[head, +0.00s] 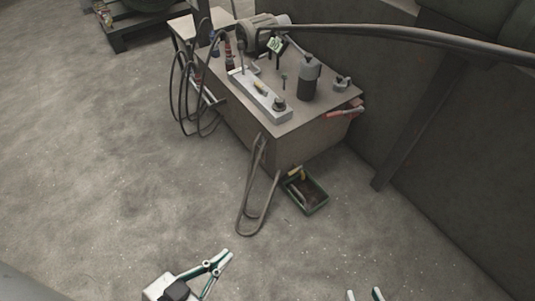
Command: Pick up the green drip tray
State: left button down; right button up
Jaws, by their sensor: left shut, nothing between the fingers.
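The green drip tray (316,210) is a small rectangular tray with a green rim and a dark inside. It sits on the floor at the front right foot of the bench, with a pale piece and a yellow piece lying in or over it. My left gripper (225,254) is shut and empty, below and to the left of the tray, well apart from it. My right gripper (364,293) shows only its fingertips at the bottom edge, spread apart with nothing visible between them. Its base is out of view.
A bench (328,107) carries a motor, a dark bottle (310,80) and tools. A bent hose (248,212) hangs down to the floor just left of the tray. A dark wall and post (410,140) stand on the right. The front floor is clear.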

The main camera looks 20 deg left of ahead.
aim_at(308, 195)
jog(key=i, duration=0.5)
jog(key=i+z, duration=0.35)
jog(key=i+j+z, duration=0.3)
jog(key=i, duration=0.25)
jog(key=k+j+z, duration=0.15)
jog(key=z, duration=0.15)
jog(key=k+j+z, duration=0.1)
jog(key=z, duration=0.2)
jog(key=i+l+u, duration=0.1)
jog(key=i+l, duration=0.15)
